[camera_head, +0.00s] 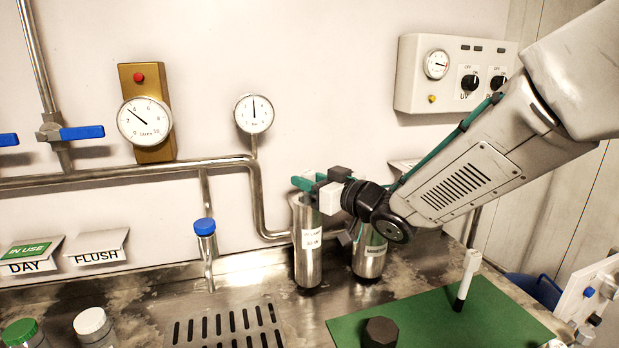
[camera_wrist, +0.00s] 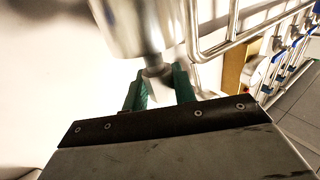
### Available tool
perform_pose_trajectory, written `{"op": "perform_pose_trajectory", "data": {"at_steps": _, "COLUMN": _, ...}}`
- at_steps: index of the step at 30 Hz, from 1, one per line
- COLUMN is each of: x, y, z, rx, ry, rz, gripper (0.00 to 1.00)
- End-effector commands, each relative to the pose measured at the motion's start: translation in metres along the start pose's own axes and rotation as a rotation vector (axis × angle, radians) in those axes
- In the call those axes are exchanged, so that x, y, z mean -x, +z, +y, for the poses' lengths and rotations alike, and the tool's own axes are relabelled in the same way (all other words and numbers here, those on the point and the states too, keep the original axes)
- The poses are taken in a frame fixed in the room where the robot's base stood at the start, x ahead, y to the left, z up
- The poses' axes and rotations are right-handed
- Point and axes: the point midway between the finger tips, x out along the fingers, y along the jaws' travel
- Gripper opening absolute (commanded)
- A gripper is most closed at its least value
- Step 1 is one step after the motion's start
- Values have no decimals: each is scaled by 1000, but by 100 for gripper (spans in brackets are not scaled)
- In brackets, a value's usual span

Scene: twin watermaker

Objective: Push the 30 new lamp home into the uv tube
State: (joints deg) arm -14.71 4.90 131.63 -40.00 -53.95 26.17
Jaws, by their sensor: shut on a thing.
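The uv tube appears to be the left upright steel cylinder (camera_head: 307,262) with a white label, standing on the steel counter; its label is too small to read. My gripper (camera_head: 303,184) is at the top of this cylinder, its green fingers close to the rim. In the wrist view my gripper (camera_wrist: 160,88) is shut on a short grey end, which I take to be the new lamp (camera_wrist: 154,69), at the mouth of the steel cylinder (camera_wrist: 135,22). The rest of the lamp is hidden, so I cannot tell how deep it sits.
A second labelled steel cylinder (camera_head: 370,258) stands just right, partly behind my wrist. Pipes (camera_head: 130,172) and gauges (camera_head: 254,113) line the wall behind. A green mat (camera_head: 425,315) holds a white upright stick (camera_head: 468,277) and a dark hexagonal piece (camera_head: 380,332). A drain grate (camera_head: 228,328) lies front left.

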Motion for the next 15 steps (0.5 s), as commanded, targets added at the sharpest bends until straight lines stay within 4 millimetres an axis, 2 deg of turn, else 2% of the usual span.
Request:
{"op": "perform_pose_trajectory", "data": {"at_steps": 12, "x": 0, "y": 11, "z": 0, "rx": 0, "ry": 1, "rz": -1, "gripper": 10}}
{"op": "perform_pose_trajectory", "data": {"at_steps": 13, "x": 0, "y": 10, "z": 0, "rx": 0, "ry": 1, "rz": 0, "gripper": 32}}
{"op": "perform_pose_trajectory", "data": {"at_steps": 15, "x": 0, "y": 10, "z": 0, "rx": 0, "ry": 1, "rz": 0, "gripper": 52}}
